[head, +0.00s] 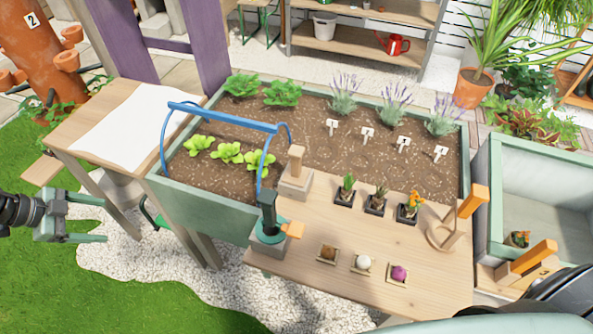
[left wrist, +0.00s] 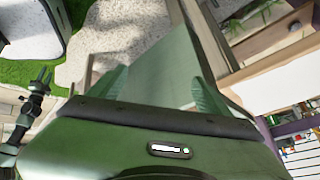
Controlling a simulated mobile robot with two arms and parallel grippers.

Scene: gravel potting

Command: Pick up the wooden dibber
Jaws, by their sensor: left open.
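A light wooden handle with a wider top (head: 296,158), which looks like the wooden dibber, stands upright in a pale block holder (head: 295,183) at the back left corner of the wooden worktop (head: 330,222). Its lower part is hidden in the holder. My left gripper (head: 103,219) is at the far left of the head view, over grass and gravel, well away from the handle. Its fingers are apart with nothing between them; they also show spread in the left wrist view (left wrist: 155,85). My right gripper is not in view.
The raised bed (head: 205,205) with a blue hoop (head: 215,113) lies behind. Small potted plants (head: 376,200), several small trays (head: 362,263) and an orange-topped wooden stand (head: 447,232) occupy the worktop.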

